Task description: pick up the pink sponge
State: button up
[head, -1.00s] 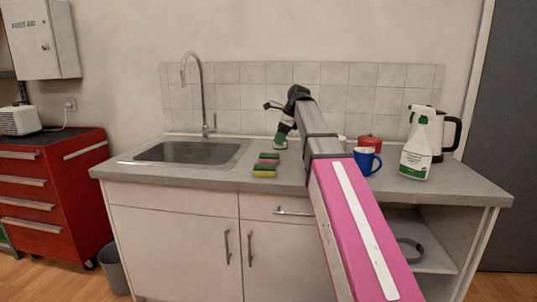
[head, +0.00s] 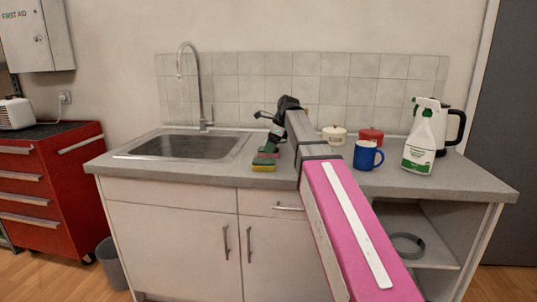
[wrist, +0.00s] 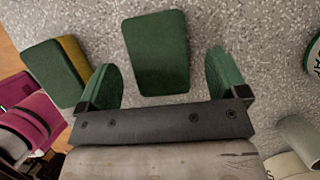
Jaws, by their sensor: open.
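A sponge with a dark green top and a pinkish-red side, which I take as the pink sponge (head: 265,161), lies on the counter right of the sink, behind a yellow sponge with a green top (head: 263,168). In the wrist view, a green-topped sponge (wrist: 155,48) lies ahead between my open fingers, with its side colour hidden. The yellow-sided sponge (wrist: 68,62) lies to its left there. My gripper (wrist: 162,72) has green finger pads and holds nothing. In the head view, my gripper (head: 271,146) is just above the sponges, and the exact gap cannot be told.
The sink (head: 185,146) with its tap (head: 200,88) is to the left. A cream pot (head: 334,137), a red pot (head: 370,137), a blue mug (head: 367,156), a spray bottle (head: 420,140) and a kettle (head: 453,128) stand right of my arm. A tiled wall (head: 232,88) backs the counter.

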aim_at(262, 149)
jog(key=x, duration=0.3)
jog(key=shift+r, duration=0.1)
jog(key=c, duration=1)
jog(key=shift+r, duration=0.1)
jog(key=shift+r, duration=0.45)
jog(key=r, duration=0.2)
jog(key=a+r, duration=0.1)
jog(key=shift+s+r, duration=0.25)
jog(key=shift+r, duration=0.15)
jog(key=s+a+r, duration=0.1)
jog(key=a+r, duration=0.1)
jog(key=a, duration=0.1)
jog(key=s+a+r, duration=0.2)
jog(key=a, duration=0.1)
jog(key=s+a+r, duration=0.1)
jog(key=a+r, duration=0.1)
jog(key=a, duration=0.1)
jog(key=shift+s+a+r, duration=0.1)
jog(key=shift+s+a, duration=0.2)
jog(key=shift+s, duration=0.05)
jog(key=shift+o, duration=0.3)
